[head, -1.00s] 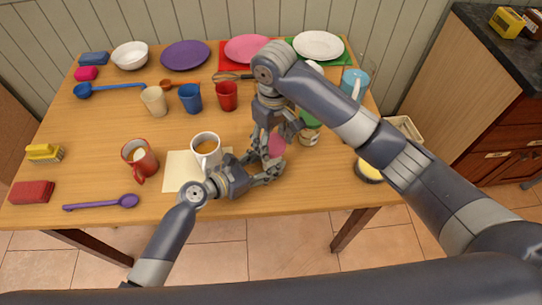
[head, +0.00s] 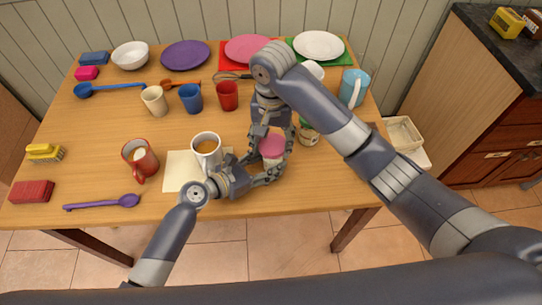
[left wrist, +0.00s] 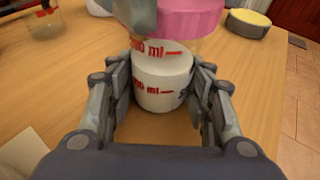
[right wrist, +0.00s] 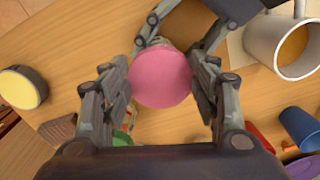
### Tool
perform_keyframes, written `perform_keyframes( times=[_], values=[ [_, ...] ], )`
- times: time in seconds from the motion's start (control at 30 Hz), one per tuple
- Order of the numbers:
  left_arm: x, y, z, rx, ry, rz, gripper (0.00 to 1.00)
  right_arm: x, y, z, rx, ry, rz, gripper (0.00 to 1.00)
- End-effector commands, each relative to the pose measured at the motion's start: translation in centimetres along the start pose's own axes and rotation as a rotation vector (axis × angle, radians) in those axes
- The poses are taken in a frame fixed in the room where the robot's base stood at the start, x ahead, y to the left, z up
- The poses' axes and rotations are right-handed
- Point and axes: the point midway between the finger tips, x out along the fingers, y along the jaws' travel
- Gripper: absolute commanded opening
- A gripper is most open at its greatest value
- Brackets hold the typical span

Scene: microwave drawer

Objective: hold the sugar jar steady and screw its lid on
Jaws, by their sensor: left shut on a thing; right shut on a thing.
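The sugar jar (left wrist: 160,80), clear with white contents and red ml marks, stands upright on the table near its front edge. My left gripper (head: 274,167) is shut around its sides, a finger on each side in the left wrist view. The pink lid (head: 272,146) is at the jar's top; it also shows from above in the right wrist view (right wrist: 160,77). My right gripper (head: 273,134) points down from above, shut on the lid with a finger on either side. In the left wrist view the lid looks shifted right of the jar; whether it is seated I cannot tell.
A white mug (head: 207,149) of brown drink stands close left of my left gripper. A green-lidded jar (head: 307,131) stands just right of the pink lid. A yellow-topped round container (right wrist: 22,88) shows in the right wrist view. The front-left table holds a purple spoon (head: 102,203).

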Motion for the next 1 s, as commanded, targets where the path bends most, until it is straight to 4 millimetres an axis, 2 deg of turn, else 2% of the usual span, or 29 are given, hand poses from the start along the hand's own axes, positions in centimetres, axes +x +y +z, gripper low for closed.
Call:
perform_keyframes(
  times=[0.27, 0.53, 0.83, 0.87, 0.9, 1.0],
  values=[
    [-0.08, 0.51, 0.13, -0.003, -0.004, 0.012, 0.04, 0.48, 0.37, 0.36, 0.162, -0.015, 0.016, 0.27],
    [-0.18, 0.75, 0.10, -0.003, -0.004, 0.017, 0.04, 0.52, 0.50, 0.25, 0.461, -0.012, 0.019, 0.27],
    [-0.22, 0.82, 0.03, -0.003, -0.002, 0.017, 0.04, 0.56, 0.64, 0.14, 0.514, -0.009, 0.021, 0.27],
    [-0.23, 0.83, 0.03, -0.003, -0.002, 0.017, 0.04, 0.56, 0.65, 0.14, 0.514, -0.009, 0.021, 0.63],
    [-0.23, 0.82, 0.02, -0.003, -0.001, 0.017, 0.04, 0.55, 0.65, 0.13, 0.513, -0.009, 0.022, 0.72],
    [-0.23, 0.80, 0.02, -0.002, -0.001, 0.017, 0.04, 0.47, 0.62, 0.09, 0.513, -0.007, 0.020, 0.72]
  ],
)
